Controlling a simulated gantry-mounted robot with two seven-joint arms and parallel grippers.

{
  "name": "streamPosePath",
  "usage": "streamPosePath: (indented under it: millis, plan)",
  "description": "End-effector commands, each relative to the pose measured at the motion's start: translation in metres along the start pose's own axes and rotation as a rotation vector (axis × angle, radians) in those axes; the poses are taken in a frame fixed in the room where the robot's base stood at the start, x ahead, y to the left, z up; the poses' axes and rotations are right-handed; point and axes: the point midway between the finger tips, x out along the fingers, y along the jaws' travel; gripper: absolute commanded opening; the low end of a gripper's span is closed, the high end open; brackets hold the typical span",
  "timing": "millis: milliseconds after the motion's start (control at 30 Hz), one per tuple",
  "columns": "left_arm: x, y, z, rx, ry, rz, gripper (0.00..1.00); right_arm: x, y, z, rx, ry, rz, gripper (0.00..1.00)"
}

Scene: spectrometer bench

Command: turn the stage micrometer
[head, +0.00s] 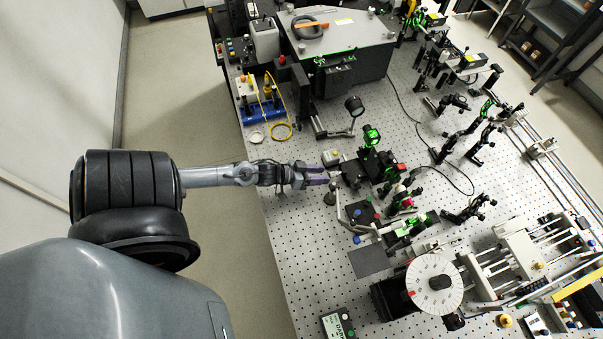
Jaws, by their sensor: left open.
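My left gripper (326,174) reaches in from the left over the near left edge of the optical table and is open, with its fingers pointing right. Its purple-tinted fingertips end close to the left side of a dark stage assembly (376,164), which has a red part on its right and a green-lit mount behind it. The micrometer itself is too small to make out at the fingertips. I cannot tell whether the fingers touch or surround it. My right gripper is out of view.
The perforated optical table (290,226) has free room at its left edge. A small post (330,198) stands just below the gripper. A large grey instrument (340,38) stands at the back.

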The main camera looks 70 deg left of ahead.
Motion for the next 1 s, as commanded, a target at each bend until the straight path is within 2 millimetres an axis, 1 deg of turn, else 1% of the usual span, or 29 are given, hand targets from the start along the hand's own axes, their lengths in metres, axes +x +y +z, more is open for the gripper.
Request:
streamPosePath:
  millis: [33,100,300,500,700,1000]
  plan:
    - [-0.009,0.000,0.001,0.000,-0.002,-0.001,0.45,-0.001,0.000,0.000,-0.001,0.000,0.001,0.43]
    - [-0.021,0.000,0.001,0.000,-0.003,-0.002,0.45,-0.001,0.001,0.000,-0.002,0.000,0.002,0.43]
    - [-0.052,0.000,0.001,0.000,-0.002,-0.001,0.45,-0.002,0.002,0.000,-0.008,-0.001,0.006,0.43]
    - [-0.072,0.000,0.000,0.000,0.000,0.000,0.45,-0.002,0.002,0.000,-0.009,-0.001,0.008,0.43]
    - [-0.080,0.000,0.000,0.000,0.001,0.000,0.45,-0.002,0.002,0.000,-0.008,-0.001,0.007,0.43]
    - [-0.081,0.000,0.000,-0.001,0.001,0.000,0.45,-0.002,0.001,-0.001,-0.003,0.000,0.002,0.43]
